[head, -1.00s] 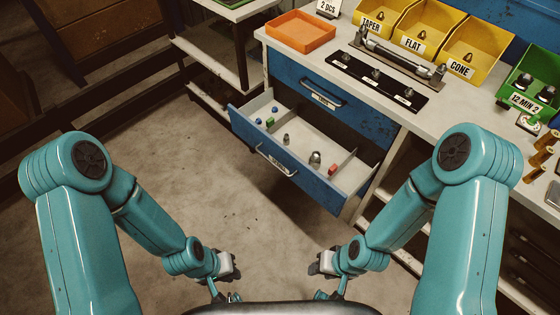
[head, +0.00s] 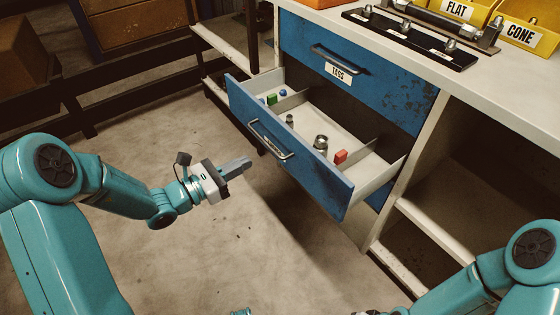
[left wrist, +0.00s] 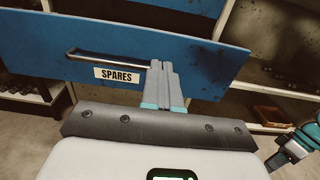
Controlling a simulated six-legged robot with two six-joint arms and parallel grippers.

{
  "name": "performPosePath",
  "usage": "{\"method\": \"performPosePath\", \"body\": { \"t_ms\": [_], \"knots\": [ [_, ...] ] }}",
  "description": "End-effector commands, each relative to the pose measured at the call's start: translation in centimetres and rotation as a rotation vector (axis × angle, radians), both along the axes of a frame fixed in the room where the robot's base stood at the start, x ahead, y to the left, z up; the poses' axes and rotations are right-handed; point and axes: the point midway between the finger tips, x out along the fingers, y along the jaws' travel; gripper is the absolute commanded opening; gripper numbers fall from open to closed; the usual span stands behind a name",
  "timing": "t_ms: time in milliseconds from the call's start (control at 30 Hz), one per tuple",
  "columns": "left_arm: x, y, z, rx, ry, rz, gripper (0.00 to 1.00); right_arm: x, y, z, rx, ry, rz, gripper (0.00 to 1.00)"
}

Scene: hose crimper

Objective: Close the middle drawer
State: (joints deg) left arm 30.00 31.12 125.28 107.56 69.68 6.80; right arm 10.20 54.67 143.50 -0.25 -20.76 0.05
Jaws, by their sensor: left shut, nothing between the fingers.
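The open blue drawer (head: 308,168) is pulled well out below the shut TAGS drawer (head: 345,60). Its front has a bar handle (head: 268,140). In the left wrist view the front (left wrist: 205,68) carries a SPARES label (left wrist: 117,75). My left gripper (head: 244,163) is shut and empty, in front of the drawer's face and a little below the handle in the head view. In the left wrist view its fingers (left wrist: 161,72) overlap the handle's right end; I cannot tell whether they touch. My right gripper (left wrist: 277,160) shows small at the right edge there, its jaws unclear.
The drawer holds a green block (head: 271,99), a red block (head: 340,157) and metal fittings (head: 320,143). Open shelving (head: 440,225) stands to its right. The bench top (head: 500,70) carries a black rack (head: 410,38) and yellow bins. The floor in front is clear.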

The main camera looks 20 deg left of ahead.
Motion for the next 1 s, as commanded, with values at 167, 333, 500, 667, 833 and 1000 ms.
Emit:
{"method": "performPosePath", "body": {
  "t_ms": [167,333,500,667,833,1000],
  "knots": [
    [2.2,-1.5,-0.1,0.002,-0.001,-0.004,0.0,0.1,-0.1,-0.7,-0.001,-0.003,-0.004,0.43],
    [5.1,-3.8,-0.2,0.002,0.001,-0.005,0.0,0.3,-0.3,-1.5,-0.002,-0.005,-0.012,0.43],
    [7.8,-6.1,-0.3,0.002,0.001,-0.006,0.0,0.5,-0.4,-2.3,-0.004,-0.007,-0.019,0.43],
    [9.6,-7.6,-0.2,0.002,0.002,-0.006,0.0,0.6,-0.6,-2.8,-0.004,-0.011,-0.024,0.43],
    [10.4,-8.4,-0.1,0.002,0.005,-0.006,0.0,0.7,-0.6,-2.9,-0.005,-0.012,-0.027,0.43],
    [10.5,-8.5,0.0,0.001,0.005,-0.005,0.0,0.7,-0.6,-2.9,-0.005,-0.012,-0.027,0.43]
  ]
}}
